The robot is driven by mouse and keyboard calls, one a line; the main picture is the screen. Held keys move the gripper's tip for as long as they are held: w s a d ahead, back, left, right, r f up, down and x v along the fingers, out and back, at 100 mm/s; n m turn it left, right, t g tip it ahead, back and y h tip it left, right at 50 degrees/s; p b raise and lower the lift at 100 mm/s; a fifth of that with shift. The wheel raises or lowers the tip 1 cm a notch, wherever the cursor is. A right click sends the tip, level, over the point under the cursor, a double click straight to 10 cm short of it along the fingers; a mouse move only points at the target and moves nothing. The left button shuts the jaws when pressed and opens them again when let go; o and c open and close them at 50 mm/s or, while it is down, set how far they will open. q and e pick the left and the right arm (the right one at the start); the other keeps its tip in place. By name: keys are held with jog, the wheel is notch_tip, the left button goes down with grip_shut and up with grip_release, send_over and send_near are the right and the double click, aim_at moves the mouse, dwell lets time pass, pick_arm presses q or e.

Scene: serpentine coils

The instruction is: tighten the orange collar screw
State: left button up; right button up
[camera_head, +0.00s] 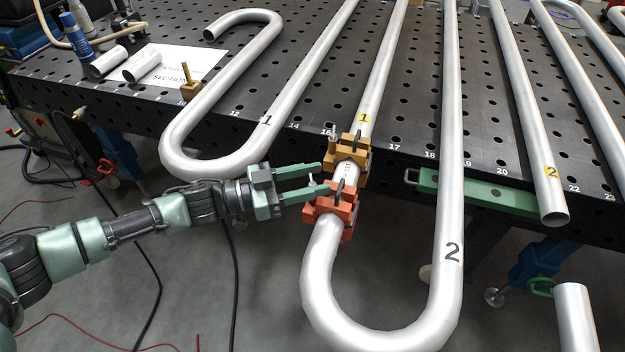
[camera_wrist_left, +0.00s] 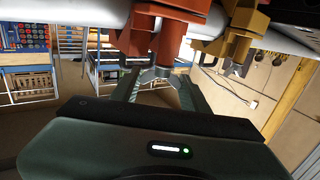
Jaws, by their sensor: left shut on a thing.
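The orange collar (camera_head: 332,206) sits around the tube at the top of the lower U-bend, just in front of the table edge. It also shows at the top of the left wrist view (camera_wrist_left: 186,22). My left gripper (camera_head: 326,179) reaches in from the left, its fingertips at the collar's upper left side. In the left wrist view its fingers are on either side of the grey orange collar screw (camera_wrist_left: 157,74), below the collar. The gripper is shut on this screw, which its fingers partly hide in the head view. My right gripper is not in view.
A yellow collar (camera_head: 352,152) sits on the same tube right behind the orange one, close to my left fingers. The perforated table (camera_head: 480,110) carries several long bent tubes. Tube 2 (camera_head: 451,180) runs to the right. Open floor lies below the left arm.

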pick_arm(q)
jog(key=m+g+b, duration=0.1)
jog(key=g, duration=0.1)
jog(key=m+g+b, duration=0.2)
jog(key=g, duration=0.1)
jog(key=shift+w+f+h, duration=0.15)
jog(key=shift+h, duration=0.15)
jog(key=shift+m+g+b, duration=0.8)
jog(key=shift+g+b, duration=0.15)
jog(key=shift+g, duration=0.15)
jog(key=shift+r+m+g+b, duration=0.3)
jog(key=shift+m+g, duration=0.1)
jog(key=shift+g, duration=0.1)
jog(key=shift+r, duration=0.1)
jog(key=shift+c, duration=0.2)
jog(key=o, duration=1.1)
